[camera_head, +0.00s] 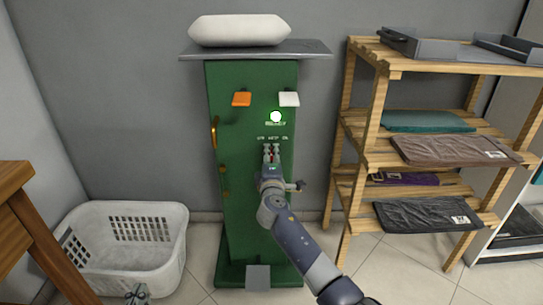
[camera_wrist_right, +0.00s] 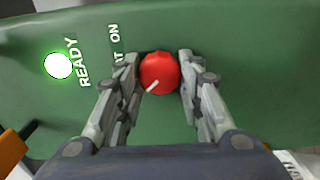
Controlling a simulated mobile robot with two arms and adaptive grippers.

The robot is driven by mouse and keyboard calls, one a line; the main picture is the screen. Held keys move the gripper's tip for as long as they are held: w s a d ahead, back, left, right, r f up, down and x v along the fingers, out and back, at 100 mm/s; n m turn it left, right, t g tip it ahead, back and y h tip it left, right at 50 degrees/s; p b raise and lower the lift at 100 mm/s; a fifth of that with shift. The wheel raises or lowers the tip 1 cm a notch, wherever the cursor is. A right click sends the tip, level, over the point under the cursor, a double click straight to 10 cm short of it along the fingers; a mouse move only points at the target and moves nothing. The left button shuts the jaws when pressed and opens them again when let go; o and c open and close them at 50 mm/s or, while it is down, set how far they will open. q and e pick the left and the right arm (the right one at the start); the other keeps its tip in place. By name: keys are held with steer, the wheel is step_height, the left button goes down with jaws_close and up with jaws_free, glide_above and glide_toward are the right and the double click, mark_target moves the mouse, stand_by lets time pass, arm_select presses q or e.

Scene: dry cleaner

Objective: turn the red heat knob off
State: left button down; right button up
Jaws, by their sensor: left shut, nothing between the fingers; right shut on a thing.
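The red heat knob (camera_wrist_right: 160,73) sits on the green panel in the right wrist view. Its white pointer mark slants to the lower left, away from the ON label. My right gripper (camera_wrist_right: 159,75) is shut on the knob, a finger on each side. In the head view my right gripper (camera_head: 271,154) is at the front of the green machine (camera_head: 245,85), just below the row of labels, and largely hides the knob. My left gripper (camera_head: 137,293) is shut and empty low at the bottom left, by the white basket.
A lit READY lamp (camera_head: 275,116) is above the labels. An orange paddle (camera_head: 241,98) and a white paddle (camera_head: 289,98) stick out higher up. A white laundry basket (camera_head: 178,245) stands left, a wooden shelf (camera_head: 397,62) with folded cloths right. A wooden table (camera_head: 14,180) edges in at left.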

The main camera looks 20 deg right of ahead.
stand_by(0.4)
steer(key=o, duration=1.1)
steer(key=shift+c, duration=0.2)
steer(key=v, duration=1.2)
